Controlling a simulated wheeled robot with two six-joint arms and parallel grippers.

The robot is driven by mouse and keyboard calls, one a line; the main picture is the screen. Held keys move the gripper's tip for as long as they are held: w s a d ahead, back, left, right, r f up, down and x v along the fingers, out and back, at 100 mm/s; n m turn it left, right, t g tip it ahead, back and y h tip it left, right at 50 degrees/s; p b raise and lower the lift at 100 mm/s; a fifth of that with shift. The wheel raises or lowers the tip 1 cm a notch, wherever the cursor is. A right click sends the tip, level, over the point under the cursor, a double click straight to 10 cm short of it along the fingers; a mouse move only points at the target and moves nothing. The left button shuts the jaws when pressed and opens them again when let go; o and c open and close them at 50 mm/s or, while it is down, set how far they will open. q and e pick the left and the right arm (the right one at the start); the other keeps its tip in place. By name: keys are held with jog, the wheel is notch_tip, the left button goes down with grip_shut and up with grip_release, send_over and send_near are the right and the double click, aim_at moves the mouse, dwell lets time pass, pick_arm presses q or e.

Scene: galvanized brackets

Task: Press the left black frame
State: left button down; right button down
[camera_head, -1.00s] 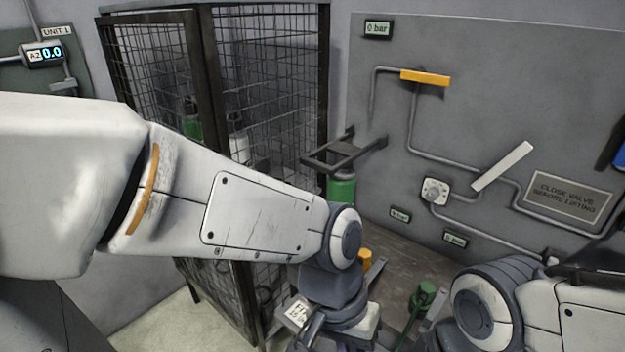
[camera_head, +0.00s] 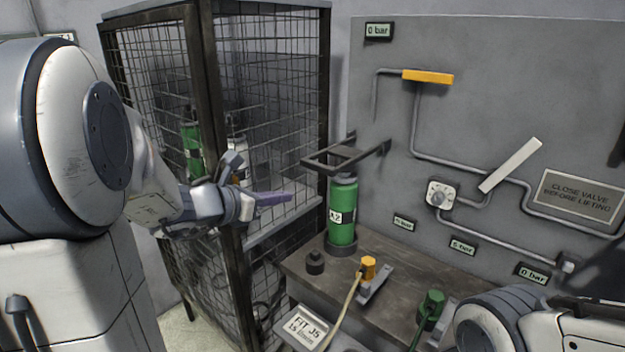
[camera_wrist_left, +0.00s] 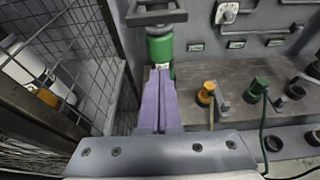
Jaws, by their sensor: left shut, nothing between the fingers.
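The black frame (camera_head: 330,166) juts out from the grey wall panel just above a green cylinder (camera_head: 343,212) labelled A2 in the head view. It also shows at the top of the left wrist view (camera_wrist_left: 157,18). My left gripper (camera_head: 288,197) has purple fingers, which are shut and empty. It is left of the cylinder and lower than the frame, apart from both in the head view. In the left wrist view the fingers (camera_wrist_left: 158,72) point towards the cylinder, with the frame beyond them. My right gripper is out of view; only my right arm shows at the lower right.
A wire mesh cage (camera_head: 270,100) stands close by my left arm. The bench (camera_head: 395,300) carries a yellow connector (camera_head: 368,268), a green connector (camera_head: 432,305) and a small black cap (camera_head: 315,262). A yellow handle (camera_head: 428,76) and a white lever (camera_head: 510,166) are on the panel.

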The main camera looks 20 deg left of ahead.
pick_arm(q)
jog(key=w+d+p, duration=0.2)
jog(key=w+d, duration=0.1)
jog(key=w, duration=0.5)
jog(key=shift+w+d+r, duration=0.15)
jog(key=shift+w+r, duration=0.25)
